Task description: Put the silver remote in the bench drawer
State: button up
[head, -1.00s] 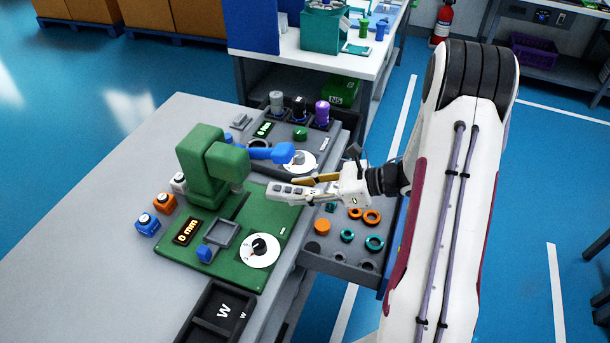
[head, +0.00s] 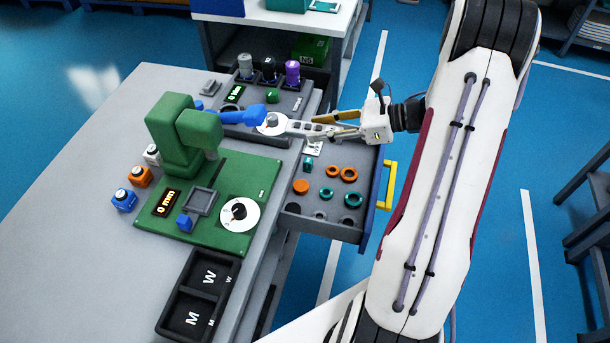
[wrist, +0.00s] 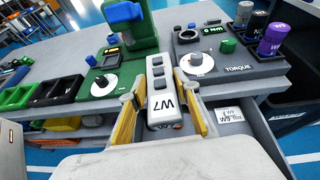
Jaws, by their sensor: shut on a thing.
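The silver remote (head: 300,127) is a slim light-grey bar with dark buttons. My gripper (head: 328,125) is shut on one end of it and holds it roughly level. In the head view, its free end overlaps the dial of the grey torque unit; I cannot tell the gap. In the wrist view the remote (wrist: 162,92), marked W7, lies between the yellow-sided fingers of my gripper (wrist: 163,102). The bench drawer (head: 345,222) is pulled out, with a yellow handle (head: 385,186). In the head view, my gripper shows above its far end. A white label card (wrist: 229,114) marked W7 lies in the drawer.
The drawer holds several orange and teal rings. The green press (head: 180,140) and its base stand on the bench left of the drawer. The grey torque unit (head: 292,100) carries several dark and purple cylinders behind. A black two-part tray (head: 172,318) sits at the front.

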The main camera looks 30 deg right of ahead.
aim_at(299, 170)
jog(key=s+d+m, duration=0.1)
jog(key=s+d, duration=0.2)
jog(key=d, duration=0.5)
notch_tip(299, 170, down, 15)
jog(key=shift+w+a+f+t+h, duration=0.2)
jog(key=shift+w+a+t+h, duration=0.1)
jog(key=shift+a+h, duration=0.1)
jog(key=x, duration=0.5)
jog(key=f+x, duration=0.1)
jog(key=x, duration=0.5)
jog(key=shift+s, duration=0.2)
jog(key=shift+w, duration=0.1)
jog(key=shift+w+a+f, duration=0.15)
jog(key=shift+a+f, duration=0.05)
jog(key=x, duration=0.2)
jog(key=shift+w+a+f, duration=0.2)
jog(key=shift+a+f, duration=0.05)
jog(key=shift+f, duration=0.1)
jog(key=shift+w+a+f, duration=0.3)
jog(key=shift+w+f, duration=0.05)
jog(key=shift+f, duration=0.1)
